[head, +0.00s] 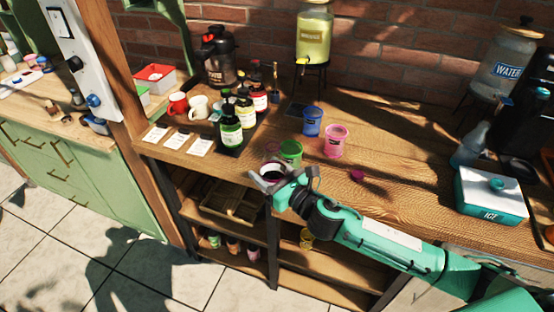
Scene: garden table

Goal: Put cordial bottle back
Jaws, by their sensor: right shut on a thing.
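Several dark cordial bottles stand upright on a dark mat (232,151) on the wooden table: a green-labelled one (230,127) in front, a yellow-labelled one (245,109) behind it, and a red-labelled one (260,98) at the back. My right gripper (268,181) is at the table's front edge, right of and nearer than the bottles. It is shut on a small round thing (271,170) with a dark reddish top and pale rim, partly hidden by the gripper; I cannot tell if it is a cup or a bottle. My left gripper is not in view.
A green cup (290,152), a blue cup (312,121) and a pink cup (336,141) stand close by. White cards (178,140) lie left of the bottles, with mugs (198,106) behind. A white-and-teal box (491,195) stands at right. The table between is mostly clear.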

